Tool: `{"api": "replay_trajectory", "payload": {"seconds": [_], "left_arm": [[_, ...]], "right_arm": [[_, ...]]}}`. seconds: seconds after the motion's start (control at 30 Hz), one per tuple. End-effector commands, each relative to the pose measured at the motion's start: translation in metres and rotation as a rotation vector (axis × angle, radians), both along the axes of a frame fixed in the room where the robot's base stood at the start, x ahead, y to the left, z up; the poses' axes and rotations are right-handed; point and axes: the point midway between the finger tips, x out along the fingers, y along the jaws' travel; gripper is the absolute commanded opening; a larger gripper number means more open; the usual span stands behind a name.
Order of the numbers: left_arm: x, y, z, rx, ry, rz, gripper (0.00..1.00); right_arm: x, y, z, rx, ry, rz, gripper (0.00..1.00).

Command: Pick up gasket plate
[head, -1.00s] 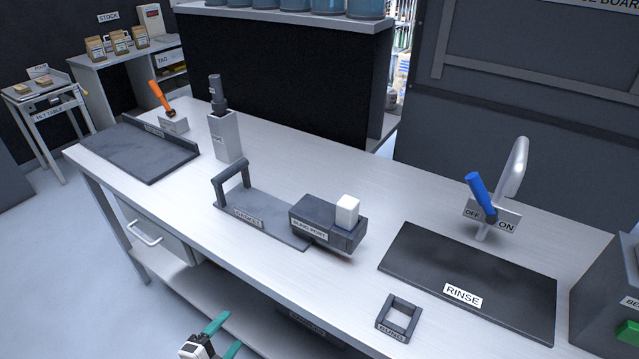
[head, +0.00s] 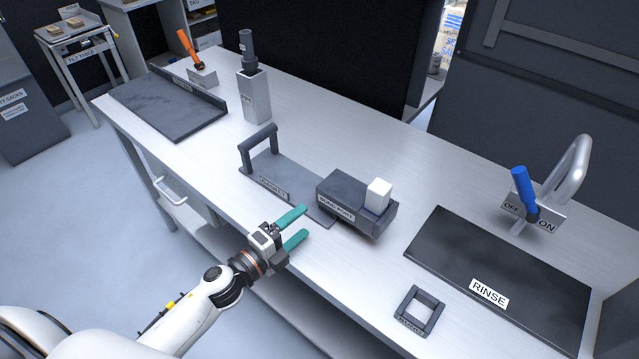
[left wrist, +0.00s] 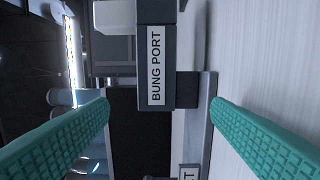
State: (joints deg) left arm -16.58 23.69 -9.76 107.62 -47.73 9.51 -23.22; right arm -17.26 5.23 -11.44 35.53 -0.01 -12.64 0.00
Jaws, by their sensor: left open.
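The gasket plate (head: 297,187) is a flat dark grey plate labelled GASKET with an upright handle (head: 259,143) at its left end. It lies on the bench, and its right end meets the dark BUNG PORT block (head: 344,194), which holds a white piece (head: 378,195). My left gripper (head: 299,227) is open and empty, near the bench's front edge, in front of the plate and apart from it. In the left wrist view the BUNG PORT block (left wrist: 156,95) shows between the green fingers, with a small part of the plate's label (left wrist: 189,172) at the bottom edge. My right gripper is not seen.
A small square BUNG frame (head: 419,311) and the black RINSE mat (head: 490,273) lie to the right, by a tap with a blue lever (head: 523,190). A grey post (head: 255,95) and a dark tray (head: 165,108) stand at the left. The bench front-left is clear.

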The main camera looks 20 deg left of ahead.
Motion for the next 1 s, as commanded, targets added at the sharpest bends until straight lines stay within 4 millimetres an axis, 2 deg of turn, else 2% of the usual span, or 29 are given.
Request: {"api": "replay_trajectory", "payload": {"seconds": [0.27, 0.4, 0.5, 0.63, 0.83, 0.87, 1.0], "left_arm": [[0.022, -0.010, 0.004, -0.002, 0.000, 0.000, 0.73], [0.042, -0.019, 0.011, -0.002, -0.001, 0.001, 0.73], [0.054, -0.025, 0.008, -0.002, 0.000, 0.001, 0.73], [0.062, -0.029, 0.006, -0.001, 0.000, 0.000, 0.73], [0.062, -0.029, 0.005, 0.000, 0.001, 0.000, 0.73], [0.062, -0.029, 0.005, 0.000, 0.001, 0.000, 0.71], [0.062, -0.029, 0.005, 0.000, 0.001, 0.000, 0.48]], "right_arm": [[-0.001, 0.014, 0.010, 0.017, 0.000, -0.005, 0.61], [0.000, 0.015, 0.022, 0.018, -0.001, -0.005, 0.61], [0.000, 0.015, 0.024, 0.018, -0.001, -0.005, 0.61], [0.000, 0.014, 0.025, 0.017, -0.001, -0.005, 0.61], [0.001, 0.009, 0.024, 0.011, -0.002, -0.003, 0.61], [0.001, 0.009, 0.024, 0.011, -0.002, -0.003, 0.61], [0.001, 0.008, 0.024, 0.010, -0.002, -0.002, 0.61]]}}
